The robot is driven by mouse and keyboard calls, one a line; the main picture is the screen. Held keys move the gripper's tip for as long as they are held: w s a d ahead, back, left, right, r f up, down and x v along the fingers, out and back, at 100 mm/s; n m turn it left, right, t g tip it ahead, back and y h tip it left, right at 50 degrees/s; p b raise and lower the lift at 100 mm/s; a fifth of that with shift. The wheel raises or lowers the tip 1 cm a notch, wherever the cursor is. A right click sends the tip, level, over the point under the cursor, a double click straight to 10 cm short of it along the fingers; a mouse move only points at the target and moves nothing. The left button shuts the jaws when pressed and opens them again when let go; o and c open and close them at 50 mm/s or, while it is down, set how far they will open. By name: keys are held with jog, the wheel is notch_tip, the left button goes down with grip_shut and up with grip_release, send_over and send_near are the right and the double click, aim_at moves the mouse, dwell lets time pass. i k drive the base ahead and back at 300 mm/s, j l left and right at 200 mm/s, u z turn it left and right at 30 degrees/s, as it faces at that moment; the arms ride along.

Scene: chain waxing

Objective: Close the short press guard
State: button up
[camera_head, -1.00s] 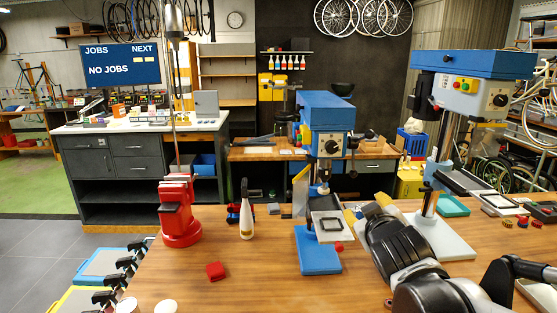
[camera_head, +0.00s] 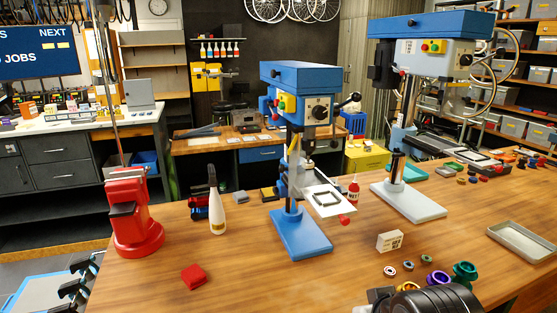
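The short press (camera_head: 302,100) is the smaller blue drill press in the middle of the bench, with a blue base (camera_head: 300,235). A thin yellowish panel (camera_head: 294,152), which looks like its guard, stands at the front of the press below the head. It shows nearly edge-on, so its exact angle is hard to tell. A tilted pale plate with a dark square frame (camera_head: 328,198) sits at the right of its column. A dark part of my arm is at the bottom edge, well in front of the press. My gripper's fingers cannot be made out there.
A taller blue press (camera_head: 430,50) stands to the right. A red stand (camera_head: 133,215), a white bottle (camera_head: 217,208) and a red block (camera_head: 194,277) are to the left. A small white box (camera_head: 390,240), several rings and a metal tray (camera_head: 522,243) lie to the right.

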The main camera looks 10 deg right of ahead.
aim_at(291, 169)
jog(key=j+z, duration=0.3)
jog(key=j, duration=0.4)
jog(key=j+z, duration=0.35)
jog(key=j, duration=0.4)
